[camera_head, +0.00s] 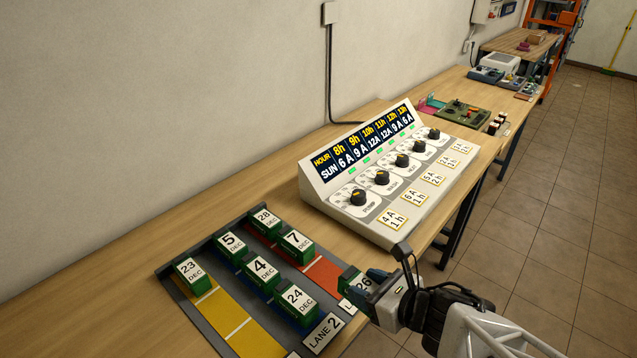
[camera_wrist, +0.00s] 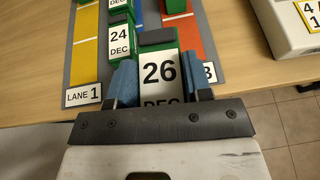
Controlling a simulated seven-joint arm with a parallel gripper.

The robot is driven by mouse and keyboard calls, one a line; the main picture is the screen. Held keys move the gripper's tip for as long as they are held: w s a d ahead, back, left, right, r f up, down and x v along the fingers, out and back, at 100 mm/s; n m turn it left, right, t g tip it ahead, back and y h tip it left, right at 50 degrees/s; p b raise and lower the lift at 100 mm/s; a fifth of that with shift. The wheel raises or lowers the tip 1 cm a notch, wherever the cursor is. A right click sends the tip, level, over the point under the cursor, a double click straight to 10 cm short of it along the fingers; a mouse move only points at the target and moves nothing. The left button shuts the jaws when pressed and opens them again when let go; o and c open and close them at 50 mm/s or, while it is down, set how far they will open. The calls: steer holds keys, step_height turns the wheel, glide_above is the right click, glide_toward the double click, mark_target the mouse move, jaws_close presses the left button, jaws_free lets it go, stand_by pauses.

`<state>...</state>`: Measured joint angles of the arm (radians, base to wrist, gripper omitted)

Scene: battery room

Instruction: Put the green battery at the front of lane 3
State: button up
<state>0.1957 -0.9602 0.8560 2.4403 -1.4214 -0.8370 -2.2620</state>
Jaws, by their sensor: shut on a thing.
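My gripper (camera_head: 376,284) is shut on a green battery (camera_wrist: 158,72) labelled 26 DEC, gripping it between blue fingers. In the head view the battery (camera_head: 354,280) is partly hidden by the gripper and sits near the front end of the red-orange lane (camera_head: 322,270). The lane 3 tag (camera_wrist: 209,72) shows a 3 beside the right finger and is partly covered. Two green batteries, 28 DEC (camera_head: 265,217) and 7 DEC (camera_head: 297,242), stand farther back in the red-orange lane. I cannot tell whether the held battery touches the lane.
The blue lane holds batteries 5 (camera_head: 231,242), 4 (camera_head: 263,270) and 24 (camera_head: 297,298). The yellow lane (camera_head: 222,310) holds battery 23 (camera_head: 190,272) at the back. A white control console (camera_head: 430,205) with knobs stands to the right of the lanes.

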steer(key=shift+n+y, duration=0.3)
steer(key=s, duration=0.1)
steer(key=s+a+f, duration=0.1)
steer(key=s, duration=0.1)
steer(key=s+f, duration=0.1)
steer(key=shift+s+a, duration=0.15)
steer(key=shift+s, duration=0.05)
steer(key=shift+w, duration=0.1)
steer(key=w+a, duration=0.1)
steer(key=w, duration=0.4)
steer(key=w+a+f, duration=0.1)
steer(key=w, duration=0.4)
steer(key=w+a, duration=0.2)
steer(key=w, duration=0.3)
steer(key=shift+w+f, duration=0.2)
steer(key=shift+f, duration=0.05)
steer(key=shift+f, duration=1.75)
steer(key=shift+f+g, duration=0.15)
steer(key=shift+g, duration=0.15)
steer(key=o, duration=1.3)
steer(key=shift+d, duration=0.1)
